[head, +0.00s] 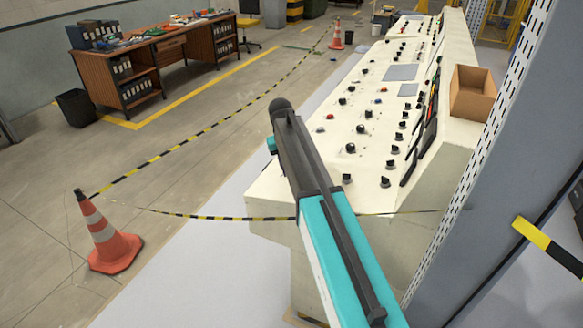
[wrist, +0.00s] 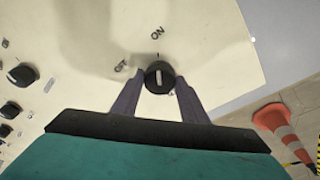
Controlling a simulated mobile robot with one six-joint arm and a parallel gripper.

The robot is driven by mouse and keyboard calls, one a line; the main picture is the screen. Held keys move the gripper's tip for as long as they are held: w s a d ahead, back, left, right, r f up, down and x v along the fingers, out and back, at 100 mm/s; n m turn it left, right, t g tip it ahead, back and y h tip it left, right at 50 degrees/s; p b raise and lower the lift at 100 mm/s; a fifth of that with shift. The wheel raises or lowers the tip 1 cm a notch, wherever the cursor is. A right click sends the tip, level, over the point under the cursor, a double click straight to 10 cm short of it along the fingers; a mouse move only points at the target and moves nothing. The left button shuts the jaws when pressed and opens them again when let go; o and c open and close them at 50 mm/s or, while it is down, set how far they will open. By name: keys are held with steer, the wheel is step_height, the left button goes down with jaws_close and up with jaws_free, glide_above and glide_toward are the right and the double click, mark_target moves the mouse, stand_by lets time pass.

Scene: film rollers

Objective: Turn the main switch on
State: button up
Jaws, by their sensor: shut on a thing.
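The main switch is a round black knob (wrist: 160,68) on the cream control panel, with a pale raised grip across its middle. An ON label sits above it in the wrist view and an OFF label to its upper left. The grip runs nearly up and down in the picture, roughly toward ON. My gripper (wrist: 161,82) is shut on the knob, with one dark finger on each side. In the head view my arm covers the near left end of the control panel (head: 270,190), and the switch and fingers are hidden there.
Several other black knobs (wrist: 21,75) lie to the left in the wrist view. An orange cone (head: 113,248) with striped tape stands left of the panel. A cardboard box (head: 472,95) and a grey perforated post (head: 490,150) are to the right.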

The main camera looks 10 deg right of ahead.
steer(key=shift+w+r, duration=0.15)
steer(key=shift+w, duration=0.05)
steer(key=o, duration=1)
steer(key=shift+c, duration=0.2)
steer(key=shift+o, duration=0.4)
steer(key=shift+s, duration=0.1)
step_height(320, 180, up, 13)
steer(key=s+a+b, duration=0.1)
steer(key=a+b, duration=0.1)
steer(key=shift+a+r+b, duration=0.15)
steer(key=shift+r+b, duration=0.05)
steer(key=shift+b, duration=0.15)
steer(key=shift+r, duration=0.1)
